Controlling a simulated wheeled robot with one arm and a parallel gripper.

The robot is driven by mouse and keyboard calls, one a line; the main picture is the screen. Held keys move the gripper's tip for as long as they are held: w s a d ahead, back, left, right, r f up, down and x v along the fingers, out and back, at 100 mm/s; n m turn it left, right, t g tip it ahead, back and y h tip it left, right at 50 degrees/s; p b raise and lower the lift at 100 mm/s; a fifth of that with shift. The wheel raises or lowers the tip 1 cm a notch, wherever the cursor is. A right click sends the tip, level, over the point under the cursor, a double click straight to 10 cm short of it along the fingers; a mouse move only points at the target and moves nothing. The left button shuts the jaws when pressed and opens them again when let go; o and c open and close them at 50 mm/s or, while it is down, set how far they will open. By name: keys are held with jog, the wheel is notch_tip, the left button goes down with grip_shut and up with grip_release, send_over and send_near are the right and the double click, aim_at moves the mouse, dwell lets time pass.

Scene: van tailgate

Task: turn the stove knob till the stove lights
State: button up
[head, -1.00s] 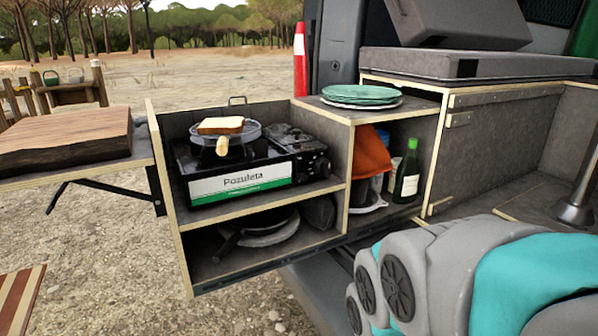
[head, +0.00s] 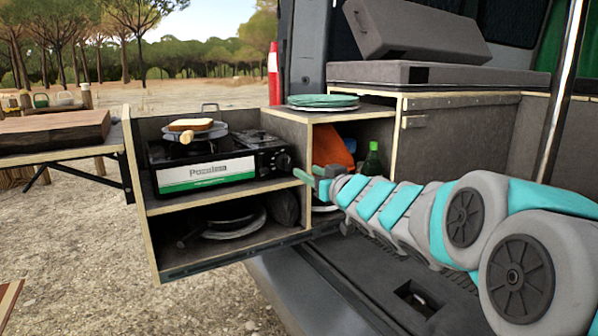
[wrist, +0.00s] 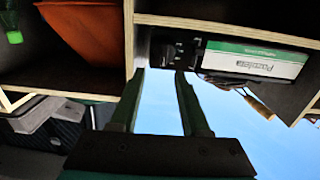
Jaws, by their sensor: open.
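The camping stove (head: 207,178), black with a white and green front label, sits on the upper shelf of the pull-out unit. Its round black knob (head: 284,161) is at the right end of the front. A pan (head: 215,131) with a slice of bread (head: 190,125) stands on the burner. No flame shows. My gripper (head: 308,174) is open and empty, right of the knob and apart from it. In the wrist view, which is upside down, its two fingers (wrist: 160,74) point at the stove's dark knob end (wrist: 174,50); the knob is dim there.
A wooden divider (head: 309,150) stands between stove and right compartment, close to my gripper. That compartment holds an orange cloth (head: 333,146) and a green bottle (head: 372,160). Plates (head: 322,101) lie on top. Dark pans (head: 230,222) are on the lower shelf. Open air lies in front.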

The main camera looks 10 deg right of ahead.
aim_at(289, 161)
jog(key=shift+y, duration=0.4)
jog(key=shift+a+r+x, duration=0.1)
jog(key=shift+r+x, duration=0.05)
jog(key=shift+x, duration=1.8)
jog(key=shift+a+r+x, duration=0.1)
jog(key=shift+r+x, duration=0.05)
jog(key=shift+x, duration=1.8)
jog(key=shift+c, duration=0.2)
grip_shut()
